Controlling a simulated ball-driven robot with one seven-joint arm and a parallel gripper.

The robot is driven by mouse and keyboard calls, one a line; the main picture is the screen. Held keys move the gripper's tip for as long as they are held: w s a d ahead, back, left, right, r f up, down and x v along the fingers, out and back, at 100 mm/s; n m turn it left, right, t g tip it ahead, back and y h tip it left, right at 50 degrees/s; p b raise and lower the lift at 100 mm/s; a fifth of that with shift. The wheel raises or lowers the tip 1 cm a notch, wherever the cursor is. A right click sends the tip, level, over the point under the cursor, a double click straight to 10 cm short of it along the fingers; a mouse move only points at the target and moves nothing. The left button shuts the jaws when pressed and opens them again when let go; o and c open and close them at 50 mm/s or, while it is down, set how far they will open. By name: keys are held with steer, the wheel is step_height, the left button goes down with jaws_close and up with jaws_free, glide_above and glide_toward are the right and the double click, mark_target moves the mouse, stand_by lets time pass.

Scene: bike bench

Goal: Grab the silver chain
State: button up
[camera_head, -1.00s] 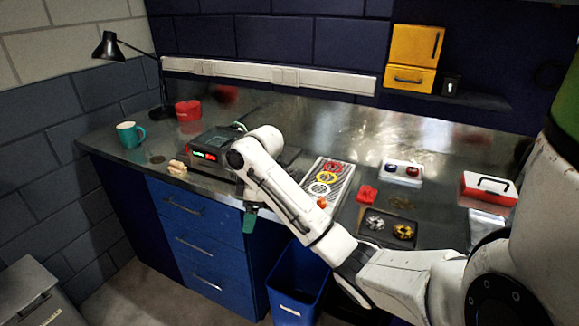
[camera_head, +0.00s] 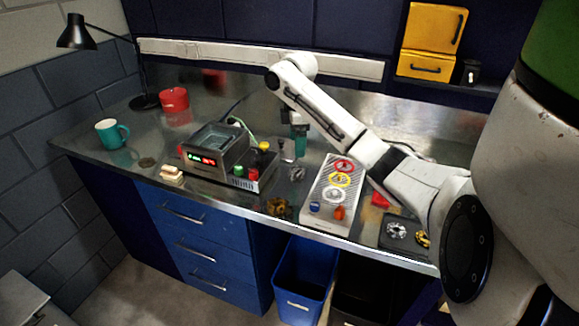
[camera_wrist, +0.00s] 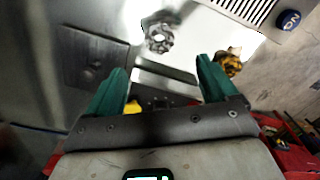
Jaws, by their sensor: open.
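The silver chain (camera_head: 297,173) lies in a small heap on the metal bench, between the device with the red display and the white panel with coloured rings. In the wrist view the silver chain (camera_wrist: 158,38) shows just beyond the fingertips, roughly midway between them. My gripper (camera_head: 300,146) is open and empty, its green fingers pointing down behind the chain. It also shows in the wrist view (camera_wrist: 162,65), and nothing is between its fingers. A gold-brown chain (camera_head: 278,207) lies closer to the bench's front edge, and shows in the wrist view (camera_wrist: 231,62) near the right finger.
The device with the red display (camera_head: 215,155) and a small button box (camera_head: 245,176) stand left of the chain. The white ring panel (camera_head: 330,200) lies to its right. A dark tray (camera_head: 385,243) with cogs is farther right. A blue bin (camera_head: 300,280) stands below the front edge.

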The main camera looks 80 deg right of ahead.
steer(key=b, duration=0.2)
glide_above(297, 167)
steer(key=a, duration=0.2)
step_height(297, 167, down, 5)
steer(key=shift+s+f, duration=0.1)
steer(key=shift+f, duration=0.05)
steer(key=shift+s+f+p, duration=0.1)
steer(key=shift+f+p, duration=0.4)
steer(key=shift+f, duration=2.1)
steer(key=shift+c, duration=0.2)
steer(key=c, duration=1.1)
steer(key=shift+r, duration=0.1)
steer(key=shift+c, duration=0.2)
